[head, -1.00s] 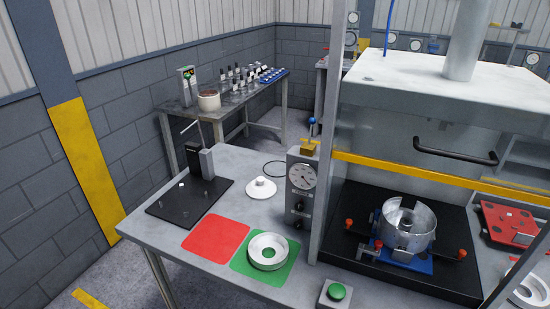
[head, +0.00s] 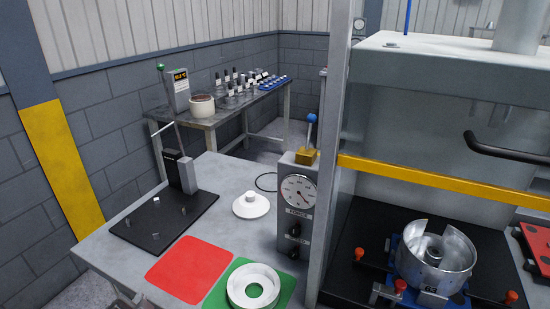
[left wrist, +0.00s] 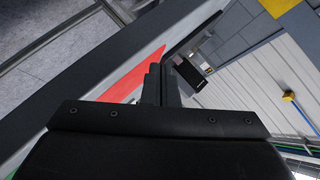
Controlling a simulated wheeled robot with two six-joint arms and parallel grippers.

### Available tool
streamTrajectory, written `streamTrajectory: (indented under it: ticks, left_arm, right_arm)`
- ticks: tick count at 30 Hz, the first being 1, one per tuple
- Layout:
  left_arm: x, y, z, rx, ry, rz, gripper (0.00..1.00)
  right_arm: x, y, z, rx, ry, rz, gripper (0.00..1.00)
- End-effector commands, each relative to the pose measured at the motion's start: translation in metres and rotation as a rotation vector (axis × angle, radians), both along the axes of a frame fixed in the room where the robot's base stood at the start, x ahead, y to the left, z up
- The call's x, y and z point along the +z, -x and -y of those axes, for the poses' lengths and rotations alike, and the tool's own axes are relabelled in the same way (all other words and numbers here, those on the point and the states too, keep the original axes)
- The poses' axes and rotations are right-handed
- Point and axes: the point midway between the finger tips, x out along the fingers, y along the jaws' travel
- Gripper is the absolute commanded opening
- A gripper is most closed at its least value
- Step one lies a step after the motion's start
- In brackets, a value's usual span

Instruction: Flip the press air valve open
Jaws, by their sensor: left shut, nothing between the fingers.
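The press air valve has a brass body (head: 306,156) on top of the grey gauge box (head: 298,212), left of the press frame. Its lever, with a blue knob (head: 311,118), stands nearly upright above the body. My left gripper (left wrist: 160,82) shows in the left wrist view with its dark fingers together and nothing between them. I cannot make out either gripper in the head view. In the wrist view a small yellow and blue item (left wrist: 288,97) shows at the right edge; I cannot tell whether it is the valve.
The press's grey post and yellow bar (head: 440,180) stand right of the valve. A silver fixture (head: 437,255) sits on the press bed. A red mat (head: 189,268), a white ring (head: 253,288) on a green mat, a white disc (head: 251,205) and a black stand (head: 165,222) occupy the bench.

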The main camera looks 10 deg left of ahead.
Motion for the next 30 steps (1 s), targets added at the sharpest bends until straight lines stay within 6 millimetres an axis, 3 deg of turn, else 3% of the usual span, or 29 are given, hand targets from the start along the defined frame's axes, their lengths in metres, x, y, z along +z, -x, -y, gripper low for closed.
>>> streamTrajectory:
  ticks: [8, 14, 18, 24, 30]
  left_arm:
    - [0.055, -0.063, 0.001, -0.127, -0.300, 0.165, 0.00]
    - [0.123, -0.118, 0.017, -0.242, -0.665, 0.336, 0.00]
    - [0.178, -0.153, 0.042, -0.317, -0.997, 0.464, 0.00]
    - [0.249, -0.189, 0.090, -0.386, -1.492, 0.627, 0.00]
    - [0.301, -0.212, 0.144, -0.416, -1.997, 0.765, 0.00]
  right_arm:
    - [0.001, 0.001, 0.000, 0.000, 0.000, -0.001, 0.36]
    - [0.000, 0.005, -0.001, -0.001, -0.001, -0.007, 0.36]
    - [0.000, 0.004, -0.001, -0.001, -0.001, -0.006, 0.36]
    - [-0.001, 0.002, -0.001, -0.001, -0.001, -0.003, 0.36]
    - [-0.001, 0.001, -0.001, 0.000, -0.001, -0.003, 0.36]
